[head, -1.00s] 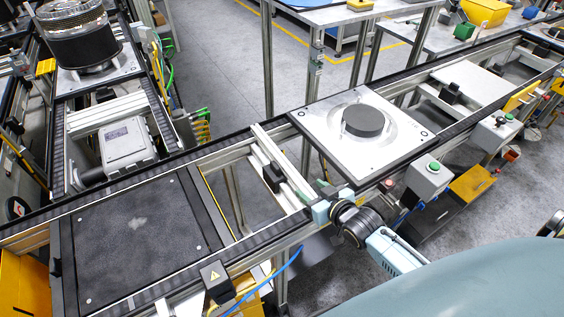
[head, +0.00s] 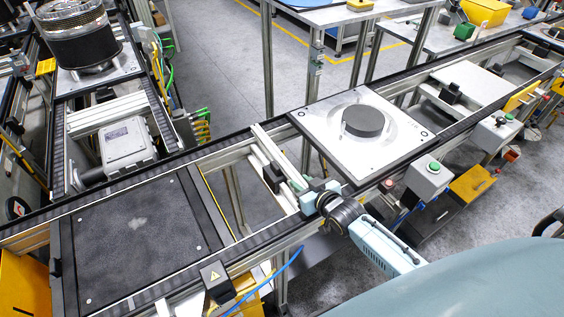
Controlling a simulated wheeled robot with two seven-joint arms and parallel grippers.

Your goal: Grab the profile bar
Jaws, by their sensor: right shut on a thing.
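The profile bar (head: 277,152) is a silver aluminium bar lying across the conveyor, left of the white pallet. My right gripper (head: 308,194) is at the near end of this bar and shut on it. The fingers hide that end of the bar, and the fingertips are hard to make out. The bar still lies across the frame. My left gripper is not in view.
A white pallet (head: 317,123) with a dark disc (head: 362,121) sits just right of the bar. A dark pallet (head: 136,240) lies to the left past an open gap. A green-button box (head: 429,177) is mounted on the near rail.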

